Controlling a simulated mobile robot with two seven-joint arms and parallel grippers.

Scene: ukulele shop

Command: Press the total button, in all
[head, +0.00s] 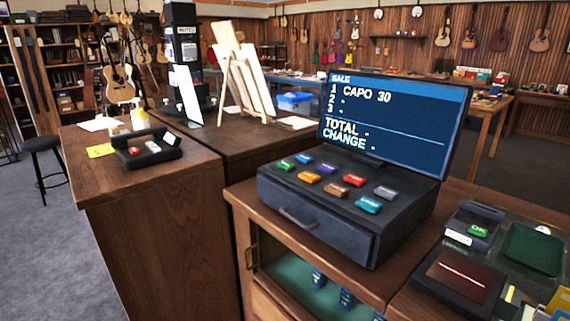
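A dark cash register (330,220) stands on the wooden counter, its drawer shut. Its screen (395,120) reads SALE, line 1 CAPO 30, with no figures at TOTAL and CHANGE. Several coloured buttons sit on its sloped top: green (287,166), blue (304,158), purple (327,168), orange (309,177), red (354,180), brown (336,189), grey (385,192) and teal (368,205). Their labels are too small to read, so I cannot tell which is the total button. Neither of my grippers is in view.
A card reader (473,228) with a green OK key, a scanner with a red line (458,280) and a green tray (533,248) stand right of the register. A dark box (148,148) lies on the left counter.

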